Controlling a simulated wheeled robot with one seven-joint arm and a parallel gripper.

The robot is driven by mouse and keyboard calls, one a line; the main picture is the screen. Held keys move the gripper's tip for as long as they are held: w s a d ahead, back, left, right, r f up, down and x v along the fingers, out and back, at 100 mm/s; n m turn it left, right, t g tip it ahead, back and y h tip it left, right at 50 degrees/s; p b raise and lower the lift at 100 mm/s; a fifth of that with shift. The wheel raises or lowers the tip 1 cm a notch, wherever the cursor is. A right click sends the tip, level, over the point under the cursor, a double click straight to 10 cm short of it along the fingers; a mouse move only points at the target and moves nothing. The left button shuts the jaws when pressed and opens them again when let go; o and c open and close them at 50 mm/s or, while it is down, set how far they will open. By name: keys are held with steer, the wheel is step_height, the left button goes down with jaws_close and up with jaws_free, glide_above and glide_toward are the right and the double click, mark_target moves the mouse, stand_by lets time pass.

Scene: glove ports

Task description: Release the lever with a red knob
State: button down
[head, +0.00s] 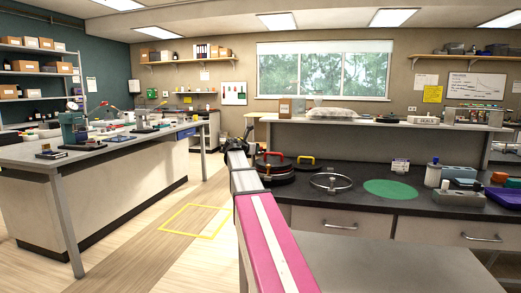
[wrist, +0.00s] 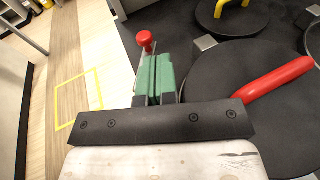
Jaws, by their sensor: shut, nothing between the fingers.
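The red knob (wrist: 146,40) shows in the wrist view, just beyond my fingertips and slightly left of them. A short pale stem under it runs down toward the fingers, and its lower part is hidden. My gripper (wrist: 156,60) has green finger pads pressed together with nothing between them. I cannot tell whether the fingers touch the lever. In the head view my gripper (head: 240,148) is a small dark shape at the end of my arm, by the left end of the black counter (head: 350,200). I cannot make out the knob there.
A black disc with a red handle (wrist: 275,80) lies right of my gripper. Another with a yellow handle (wrist: 232,8) lies beyond it. A metal ring (head: 332,182) and green disc (head: 390,189) are farther right. The floor left of the counter, with a yellow outline (head: 190,220), is clear.

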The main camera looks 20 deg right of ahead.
steer(key=shift+v, duration=2.3)
